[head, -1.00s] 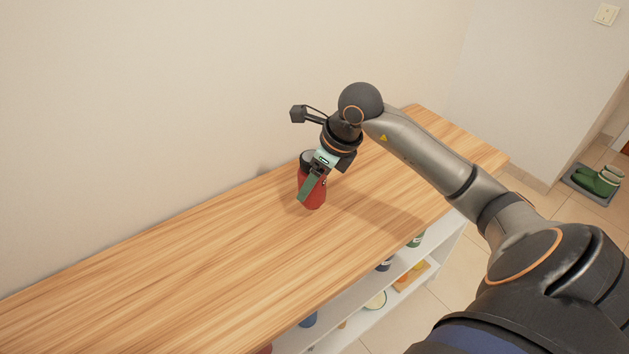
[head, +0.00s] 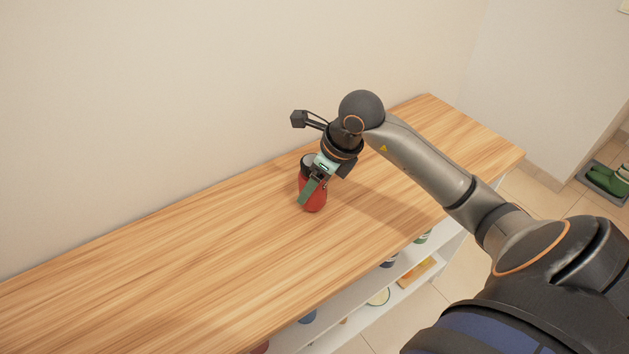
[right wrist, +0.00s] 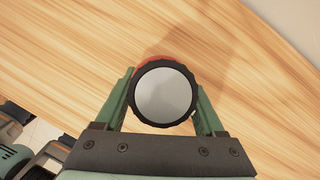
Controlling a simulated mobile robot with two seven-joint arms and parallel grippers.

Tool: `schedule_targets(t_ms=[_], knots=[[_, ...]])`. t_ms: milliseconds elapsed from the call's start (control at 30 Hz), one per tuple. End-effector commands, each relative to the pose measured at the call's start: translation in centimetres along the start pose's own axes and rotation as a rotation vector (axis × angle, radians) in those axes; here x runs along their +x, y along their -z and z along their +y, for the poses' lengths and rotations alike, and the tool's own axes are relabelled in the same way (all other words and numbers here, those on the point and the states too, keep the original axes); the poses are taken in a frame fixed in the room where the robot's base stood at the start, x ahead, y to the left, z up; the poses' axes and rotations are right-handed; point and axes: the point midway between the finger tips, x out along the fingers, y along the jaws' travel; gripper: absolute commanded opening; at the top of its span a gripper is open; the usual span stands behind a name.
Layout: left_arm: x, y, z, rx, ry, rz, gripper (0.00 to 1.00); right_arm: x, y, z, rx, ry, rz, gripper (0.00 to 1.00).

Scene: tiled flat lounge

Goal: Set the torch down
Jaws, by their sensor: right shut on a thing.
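The torch (head: 313,194) is red with a black head and stands about upright at the wooden top (head: 200,250) of a long shelf unit. My right gripper (head: 314,181) is shut on it, with green fingers along its sides. In the right wrist view I look down on the torch's round grey lens (right wrist: 166,95) inside a black rim, between the two fingers. Its base is low over the wood; I cannot tell whether it touches. My left gripper is not in view.
The wooden top is otherwise clear. A plain wall (head: 200,80) runs along its back edge. Open white shelves below the front edge hold several jars and an orange item (head: 418,273). Green boots (head: 607,180) stand on a floor tray at the right.

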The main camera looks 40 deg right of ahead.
Motion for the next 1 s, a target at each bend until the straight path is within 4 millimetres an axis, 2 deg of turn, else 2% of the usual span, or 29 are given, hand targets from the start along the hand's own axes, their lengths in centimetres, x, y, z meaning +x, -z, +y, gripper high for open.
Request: schedule_targets(t_ms=[100, 133, 367, 733, 867, 1000], knots=[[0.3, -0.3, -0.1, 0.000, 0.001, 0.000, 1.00, 0.4, 0.1, 0.0, 0.000, 0.001, -0.001, 0.00], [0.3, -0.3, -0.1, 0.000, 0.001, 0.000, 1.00, 0.4, 0.1, 0.0, 0.000, 0.001, 0.000, 0.72], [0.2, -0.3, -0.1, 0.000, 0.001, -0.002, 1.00, 0.3, 0.1, 0.0, 0.000, 0.000, 0.000, 0.98], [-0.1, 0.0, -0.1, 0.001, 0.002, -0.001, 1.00, -0.4, -0.1, -0.1, 0.000, 0.001, -0.002, 1.00], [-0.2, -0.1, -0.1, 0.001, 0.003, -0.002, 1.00, -2.5, -0.1, -0.2, -0.002, 0.006, -0.003, 1.00], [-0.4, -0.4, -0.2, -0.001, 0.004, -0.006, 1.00, -5.7, -0.1, -0.2, -0.002, 0.006, -0.004, 1.00]])
